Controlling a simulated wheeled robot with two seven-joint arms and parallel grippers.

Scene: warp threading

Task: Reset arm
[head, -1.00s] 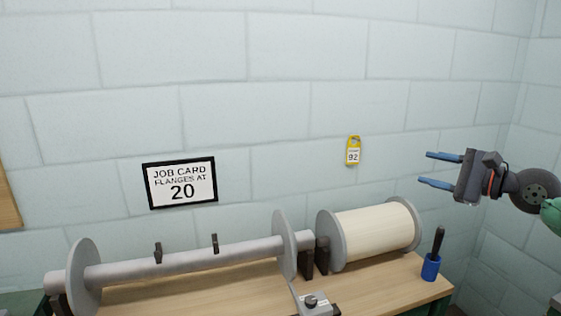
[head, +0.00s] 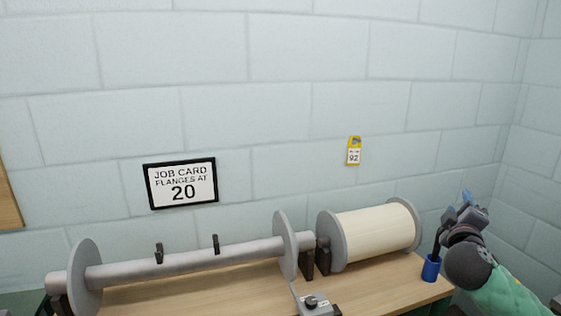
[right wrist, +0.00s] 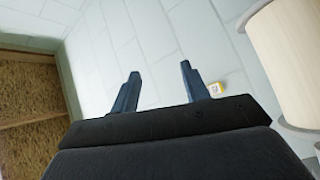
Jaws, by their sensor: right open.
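My right gripper (head: 467,198) is at the right of the head view, above the right end of the bench and pointing away toward the wall. In the right wrist view its two dark blue fingers (right wrist: 160,88) stand apart with nothing between them. My left gripper is in neither view. The blue cup (head: 431,268) with a dark-handled tool stands on the bench, just left of and below my right gripper in the picture. My gripper overlaps the tool's handle in the head view; I cannot tell whether they touch.
A grey beam with flanges (head: 190,262) and a cream-wound spool (head: 375,232) lie along the bench (head: 390,287). A job card sign (head: 181,183) reading 20 and a yellow tag (head: 354,151) reading 92 hang on the wall. The air before the wall is clear.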

